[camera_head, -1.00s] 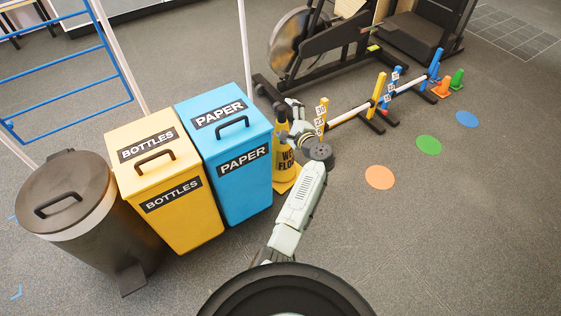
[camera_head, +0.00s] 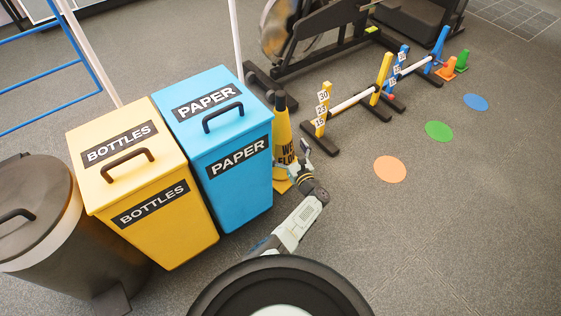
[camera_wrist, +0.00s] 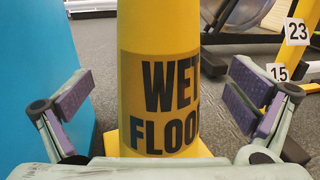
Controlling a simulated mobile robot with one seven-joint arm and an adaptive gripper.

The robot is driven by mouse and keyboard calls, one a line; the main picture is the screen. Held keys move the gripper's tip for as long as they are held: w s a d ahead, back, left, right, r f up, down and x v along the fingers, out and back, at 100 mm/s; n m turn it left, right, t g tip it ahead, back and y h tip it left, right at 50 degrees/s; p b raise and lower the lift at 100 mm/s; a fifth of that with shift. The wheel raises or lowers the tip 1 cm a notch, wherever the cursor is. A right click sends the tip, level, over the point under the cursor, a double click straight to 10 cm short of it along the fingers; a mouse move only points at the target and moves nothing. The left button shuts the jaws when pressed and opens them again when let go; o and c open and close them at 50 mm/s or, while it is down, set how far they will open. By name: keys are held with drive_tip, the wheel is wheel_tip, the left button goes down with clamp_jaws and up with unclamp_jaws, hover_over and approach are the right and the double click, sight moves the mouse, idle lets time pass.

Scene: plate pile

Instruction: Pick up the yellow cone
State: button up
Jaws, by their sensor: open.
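The yellow cone (camera_head: 283,140) stands upright on the floor, just right of the blue bin in the head view. It has a dark top and a black "WET FLOOR" label. In the wrist view the cone (camera_wrist: 158,70) fills the middle, and its top is out of frame. My gripper (camera_wrist: 160,100) is open, with one purple-padded finger to each side of the cone and gaps between pads and cone. In the head view my arm reaches low toward the cone's right side, and the fingers are hard to make out there.
The blue paper bin (camera_head: 222,150) stands close on the cone's left, with the yellow bottles bin (camera_head: 150,200) and a dark round bin (camera_head: 60,230) beyond. Hurdles (camera_head: 350,104) stand to the right. Floor with coloured discs (camera_head: 390,169) is open at right.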

drive_tip(key=b+x, duration=0.2)
drive_tip(key=x, duration=0.1)
drive_tip(key=b+x, duration=0.1)
drive_tip(key=b, duration=0.1)
drive_tip(key=shift+w+a+f, duration=0.3)
drive_tip(key=shift+w+f, duration=0.05)
drive_tip(key=shift+w+r, duration=0.2)
drive_tip(key=shift+c, duration=0.6)
drive_tip(key=shift+a, duration=0.1)
drive_tip(key=c, duration=1.8)
drive_tip(key=shift+r, duration=0.1)
drive_tip(key=shift+c, duration=0.6)
